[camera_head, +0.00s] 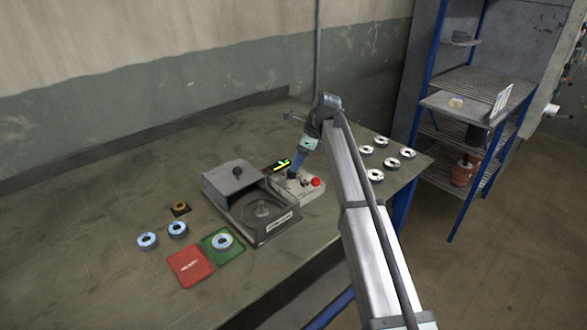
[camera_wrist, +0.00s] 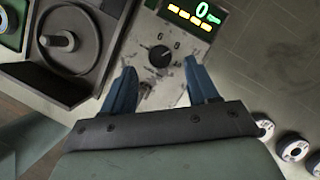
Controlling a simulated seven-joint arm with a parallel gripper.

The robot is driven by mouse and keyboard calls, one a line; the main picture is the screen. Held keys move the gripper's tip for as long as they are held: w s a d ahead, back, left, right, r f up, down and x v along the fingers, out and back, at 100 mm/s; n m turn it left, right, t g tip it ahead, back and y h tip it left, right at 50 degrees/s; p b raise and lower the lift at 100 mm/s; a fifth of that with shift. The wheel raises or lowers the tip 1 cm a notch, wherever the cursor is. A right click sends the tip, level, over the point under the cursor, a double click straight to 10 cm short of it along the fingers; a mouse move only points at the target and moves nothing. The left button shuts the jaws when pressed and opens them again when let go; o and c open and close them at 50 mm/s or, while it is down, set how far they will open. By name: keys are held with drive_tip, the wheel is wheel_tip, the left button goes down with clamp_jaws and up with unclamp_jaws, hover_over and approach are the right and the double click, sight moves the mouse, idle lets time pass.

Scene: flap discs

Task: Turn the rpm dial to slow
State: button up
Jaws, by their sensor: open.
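The rpm dial (camera_wrist: 160,56) is a dark round knob on a pale control panel (camera_wrist: 185,35), with marks around it, in the wrist view. Its pointer setting is too small to read for sure. A display (camera_wrist: 196,12) above it shows a green 0 and a row of yellow bars; it also shows in the head view (camera_head: 282,165). My gripper (camera_wrist: 159,75) is open, its two blue fingers on either side of and just short of the dial, with nothing between them.
A grey machine (camera_head: 240,200) with a round spindle stands left of the panel. A red button (camera_head: 316,182) sits on the panel's right. Several discs (camera_head: 376,175) lie at right. A red mat (camera_head: 190,266) and a green mat (camera_head: 208,245) lie at front left.

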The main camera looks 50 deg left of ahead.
sight(292, 173)
drive_tip(key=shift+x, duration=2.2)
drive_tip(key=c, duration=1)
